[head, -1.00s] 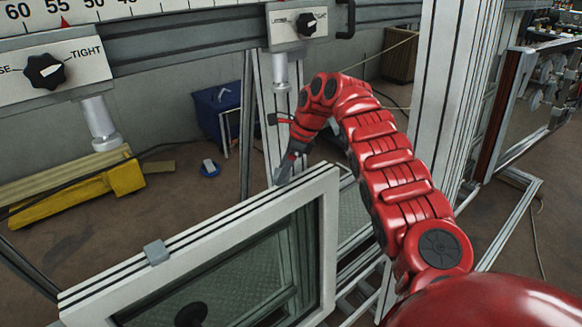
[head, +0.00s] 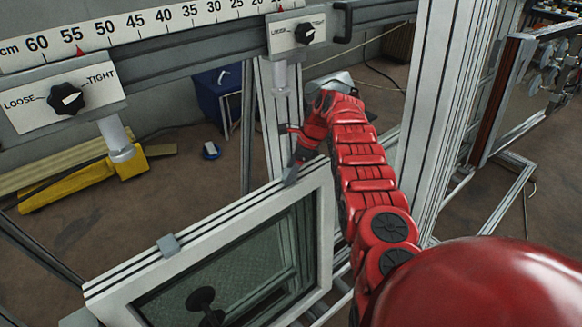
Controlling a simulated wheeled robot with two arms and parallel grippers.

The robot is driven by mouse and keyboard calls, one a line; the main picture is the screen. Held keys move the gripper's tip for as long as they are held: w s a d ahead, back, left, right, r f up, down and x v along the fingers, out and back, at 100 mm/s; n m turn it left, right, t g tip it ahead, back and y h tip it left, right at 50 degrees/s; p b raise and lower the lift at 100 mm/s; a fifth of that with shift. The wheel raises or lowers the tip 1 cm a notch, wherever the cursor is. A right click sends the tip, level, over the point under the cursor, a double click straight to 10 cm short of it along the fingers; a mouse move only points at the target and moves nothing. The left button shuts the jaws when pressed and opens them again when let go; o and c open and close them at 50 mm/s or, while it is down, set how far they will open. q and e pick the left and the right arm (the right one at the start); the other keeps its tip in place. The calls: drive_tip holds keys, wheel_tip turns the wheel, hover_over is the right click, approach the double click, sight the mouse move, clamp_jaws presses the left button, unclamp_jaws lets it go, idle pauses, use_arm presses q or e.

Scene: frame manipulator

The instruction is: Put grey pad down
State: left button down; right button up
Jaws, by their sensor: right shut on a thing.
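My right gripper (head: 299,160) reaches in from the right and points down at the top edge of a white window frame (head: 226,212), near its right corner. It is shut on a small grey pad (head: 290,176), which sits at that top edge; whether the pad rests fully on it is hard to tell. Another grey pad (head: 168,245) sits on the same top edge further left, with no gripper near it. My left gripper is not in view.
A grey beam with a ruler (head: 150,28) and two LOOSE/TIGHT knobs, left (head: 66,98) and right (head: 305,33), crosses above the frame. A tall white post (head: 440,110) stands right of my arm. A yellow part (head: 80,178) and a blue box (head: 218,97) lie behind.

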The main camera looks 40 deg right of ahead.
drive_tip(key=shift+f, duration=0.4)
drive_tip(key=o, duration=1.2)
drive_tip(key=shift+o, duration=0.2)
drive_tip(key=shift+r, duration=0.1)
drive_tip(key=shift+r, duration=0.2)
drive_tip(key=shift+d+r, duration=0.15)
drive_tip(key=shift+r, duration=0.15)
drive_tip(key=v, duration=1.1)
drive_tip(key=shift+r, duration=0.35)
